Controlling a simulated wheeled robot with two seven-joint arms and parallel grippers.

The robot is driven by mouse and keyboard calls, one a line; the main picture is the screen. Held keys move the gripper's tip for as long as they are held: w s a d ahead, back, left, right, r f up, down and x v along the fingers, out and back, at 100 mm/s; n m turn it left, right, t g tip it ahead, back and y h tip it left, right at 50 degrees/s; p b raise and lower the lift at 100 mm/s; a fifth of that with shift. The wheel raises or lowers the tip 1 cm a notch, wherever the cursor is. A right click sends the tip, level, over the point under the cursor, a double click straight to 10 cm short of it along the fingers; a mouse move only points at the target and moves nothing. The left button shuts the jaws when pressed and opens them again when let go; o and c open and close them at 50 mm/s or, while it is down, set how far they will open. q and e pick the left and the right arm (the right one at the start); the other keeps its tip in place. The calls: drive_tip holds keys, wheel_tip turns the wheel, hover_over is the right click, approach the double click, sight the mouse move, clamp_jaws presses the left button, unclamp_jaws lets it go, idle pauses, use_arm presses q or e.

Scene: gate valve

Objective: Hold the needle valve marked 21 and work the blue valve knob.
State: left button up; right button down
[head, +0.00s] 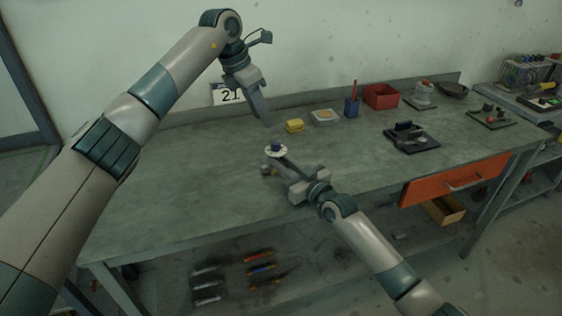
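The needle valve stands on the workbench, with a blue knob (276,146) on top above a pale round disc (275,152). A sign reading 21 (228,94) is at the back by the wall, partly covered by my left gripper. My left gripper (266,122) points down, above and behind the knob and apart from it; its fingers overlap, so the opening is unclear. My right gripper (275,164) is low at the valve, with its fingers reaching to the body just under the disc. The lower valve body is largely hidden, and I cannot tell whether the fingers grip it.
Behind the valve are a yellow block (294,126), a shallow dish (325,117), a blue cup (352,107) and a red bin (381,96). A black fixture (411,138) stands to the right. An orange drawer (455,181) sticks out at the front. The bench's left part is clear.

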use_arm(q)
drive_tip(key=w+a+f+n+t+h, duration=0.3)
drive_tip(key=w+a+f+t+h, duration=0.25)
drive_tip(key=f, duration=0.25)
drive_tip(key=t+h, duration=0.3)
drive_tip(key=t, duration=0.2)
approach(276, 146)
drive_tip(key=w, duration=0.1)
drive_tip(key=w+f, duration=0.1)
drive_tip(key=w, duration=0.1)
drive_tip(key=w+d, duration=0.1)
drive_tip(key=shift+w+f, duration=0.2)
drive_tip(key=shift+f, duration=0.05)
drive_tip(key=shift+s+d+t+h, duration=0.25)
drive_tip(key=shift+s+t, duration=0.1)
drive_tip(key=shift+s, duration=0.4)
drive_tip(key=x, duration=1.2)
drive_tip(key=shift+f, duration=0.1)
drive_tip(key=shift+c, duration=0.5)
